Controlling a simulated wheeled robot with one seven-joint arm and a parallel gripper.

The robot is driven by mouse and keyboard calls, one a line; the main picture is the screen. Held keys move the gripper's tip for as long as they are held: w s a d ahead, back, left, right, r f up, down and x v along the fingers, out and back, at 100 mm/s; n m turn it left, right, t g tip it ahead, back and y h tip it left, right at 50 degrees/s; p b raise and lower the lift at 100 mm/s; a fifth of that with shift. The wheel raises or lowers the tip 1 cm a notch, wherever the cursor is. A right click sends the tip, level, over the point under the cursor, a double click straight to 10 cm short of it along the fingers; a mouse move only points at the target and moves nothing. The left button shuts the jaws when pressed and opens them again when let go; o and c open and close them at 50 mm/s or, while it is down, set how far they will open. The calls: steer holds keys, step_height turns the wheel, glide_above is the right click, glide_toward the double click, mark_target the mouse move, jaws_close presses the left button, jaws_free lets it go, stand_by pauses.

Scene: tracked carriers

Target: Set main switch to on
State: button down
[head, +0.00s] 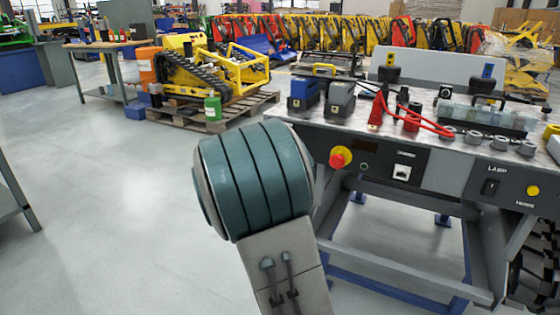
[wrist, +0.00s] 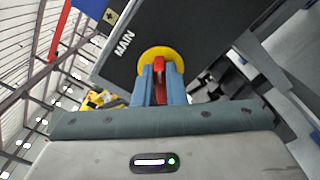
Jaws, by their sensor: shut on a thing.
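The main switch is a red knob on a round yellow plate (wrist: 158,53), set in a dark panel beside the word MAIN in the wrist view. It also shows on the bench front in the head view as the main switch (head: 341,158), just right of my arm. My gripper (wrist: 161,75) has its two blue fingers on either side of the red knob and is shut on it. In the head view my arm hides the gripper. No on or off marks are readable, so I cannot tell the knob's setting.
Red cables (head: 410,118) and several metal parts crowd the bench top. A yellow tracked carrier (head: 195,75) stands on a pallet behind. The floor at left is clear.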

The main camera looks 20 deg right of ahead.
steer(key=shift+s+f+m+b, duration=0.15)
steer(key=shift+m+b, duration=0.2)
steer(key=shift+m, duration=1)
steer(key=shift+w+f+m+b, duration=0.1)
steer(key=shift+f+m+b, duration=0.15)
steer(key=shift+m, duration=1.15)
steer(key=shift+s+f+m+b, duration=0.1)
steer(key=shift+m+b, duration=0.3)
steer(key=shift+m, duration=0.95)
steer(key=c, duration=1.5)
jaws_free()
steer(key=shift+p+v, duration=1.8)
steer(key=shift+v, duration=5.05)
